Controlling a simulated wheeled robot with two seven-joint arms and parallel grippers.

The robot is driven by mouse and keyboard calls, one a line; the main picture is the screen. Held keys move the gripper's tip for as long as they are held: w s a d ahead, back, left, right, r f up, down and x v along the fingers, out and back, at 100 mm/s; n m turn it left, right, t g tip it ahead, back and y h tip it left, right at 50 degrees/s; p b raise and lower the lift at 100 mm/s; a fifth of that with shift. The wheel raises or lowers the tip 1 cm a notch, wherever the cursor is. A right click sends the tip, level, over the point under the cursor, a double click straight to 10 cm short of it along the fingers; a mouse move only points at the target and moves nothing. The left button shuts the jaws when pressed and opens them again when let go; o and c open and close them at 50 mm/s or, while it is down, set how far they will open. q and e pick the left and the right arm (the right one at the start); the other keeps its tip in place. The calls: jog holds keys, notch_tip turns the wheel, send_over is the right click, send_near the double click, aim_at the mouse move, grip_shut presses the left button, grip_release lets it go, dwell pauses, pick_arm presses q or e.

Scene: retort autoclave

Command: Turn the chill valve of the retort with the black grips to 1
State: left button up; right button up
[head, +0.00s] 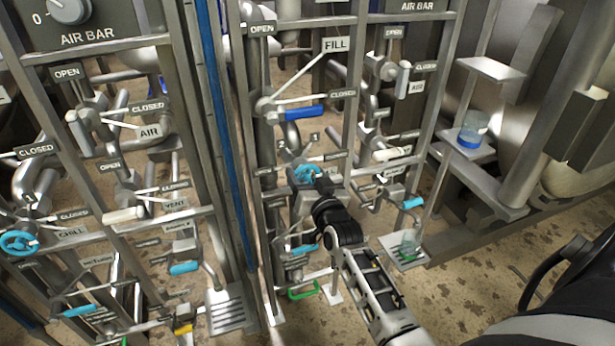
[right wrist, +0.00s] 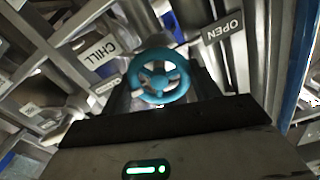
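A cyan chill handwheel (head: 305,173) sits on the middle valve panel. My right gripper (head: 322,184) is right at this wheel, its arm coming up from the lower right and hiding part of the wheel's lower right side. In the right wrist view the wheel (right wrist: 160,76) shows face-on just beyond the dark gripper body, with a CHILL label (right wrist: 98,53) on the left and an OPEN label (right wrist: 222,28) on the right. The fingertips do not show clearly, so I cannot tell their opening or contact. My left gripper is out of view. I see no black grips clearly.
Another cyan wheel (head: 20,243) with a CHILL label (head: 72,232) is on the left panel. Pipes, posts and a blue-handled fill valve (head: 303,113) crowd around the gripper. A beaker with blue liquid (head: 472,130) stands on a shelf at right.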

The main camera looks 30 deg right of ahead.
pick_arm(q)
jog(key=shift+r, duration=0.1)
pick_arm(e)
jog(key=shift+n, duration=0.3)
jog(key=n+p, duration=0.2)
jog(key=n, duration=0.1)
jog(key=shift+a+r+p, duration=0.1)
jog(key=shift+p, duration=0.2)
jog(key=n+p, duration=0.1)
jog(key=n, duration=0.3)
jog(key=shift+n, duration=0.4)
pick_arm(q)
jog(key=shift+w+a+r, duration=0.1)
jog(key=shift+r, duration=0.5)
pick_arm(e)
jog(key=shift+f+n, duration=0.2)
jog(key=shift+n, duration=1.4)
jog(key=shift+a+n, duration=0.1)
jog(key=shift+n, duration=0.2)
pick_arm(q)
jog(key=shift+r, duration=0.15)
pick_arm(e)
jog(key=o, duration=1)
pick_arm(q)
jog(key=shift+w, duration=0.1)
